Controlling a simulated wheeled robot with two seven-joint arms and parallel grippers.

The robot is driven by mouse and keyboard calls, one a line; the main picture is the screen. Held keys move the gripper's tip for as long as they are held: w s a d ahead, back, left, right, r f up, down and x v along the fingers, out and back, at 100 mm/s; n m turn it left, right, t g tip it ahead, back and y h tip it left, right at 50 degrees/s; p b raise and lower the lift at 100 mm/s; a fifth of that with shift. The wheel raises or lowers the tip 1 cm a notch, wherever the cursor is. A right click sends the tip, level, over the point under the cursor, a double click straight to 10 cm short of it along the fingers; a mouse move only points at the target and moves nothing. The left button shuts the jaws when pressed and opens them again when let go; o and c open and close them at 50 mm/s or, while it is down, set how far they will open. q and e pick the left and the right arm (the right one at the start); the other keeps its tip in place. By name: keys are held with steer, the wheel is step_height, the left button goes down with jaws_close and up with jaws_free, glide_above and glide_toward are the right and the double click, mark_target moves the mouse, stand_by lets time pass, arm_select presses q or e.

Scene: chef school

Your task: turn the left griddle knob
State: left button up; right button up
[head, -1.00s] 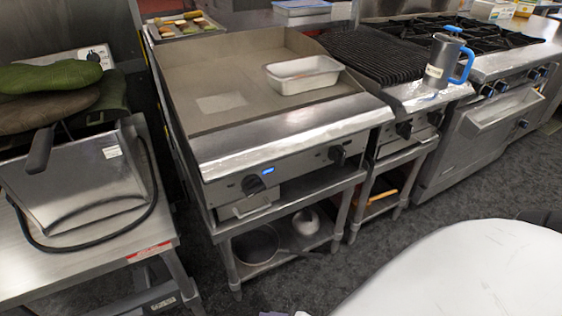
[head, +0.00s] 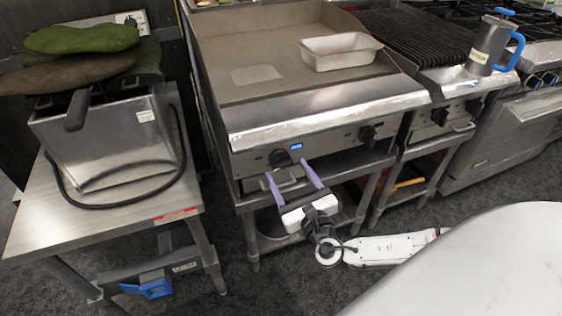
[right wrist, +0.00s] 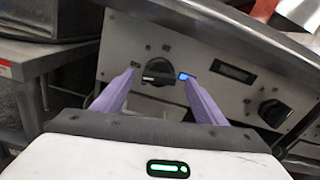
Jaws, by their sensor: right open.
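The left griddle knob (head: 281,158) is a black dial on the front panel of the griddle (head: 300,110), beside a small lit blue display. My right gripper (head: 291,170) is open in front of it, its two purple fingers pointing at the panel. In the right wrist view the left knob (right wrist: 159,72) sits between and beyond the open fingertips (right wrist: 158,76), one on each side. I cannot tell whether the fingers touch it. The right griddle knob (head: 367,134) is further right on the same panel. My left gripper is not in view.
A metal tray (head: 340,52) rests on the griddle top. A steel table (head: 50,215) with a fryer box (head: 108,140) and oven mitts (head: 85,38) stands at the left. A jug (head: 490,45) with a blue handle stands right, by the charbroiler (head: 420,35).

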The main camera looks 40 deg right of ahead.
mark_target(283, 166)
steer(key=x, duration=0.5)
steer(key=shift+w, duration=0.2)
steer(key=c, duration=1.1)
steer(key=shift+o, duration=0.2)
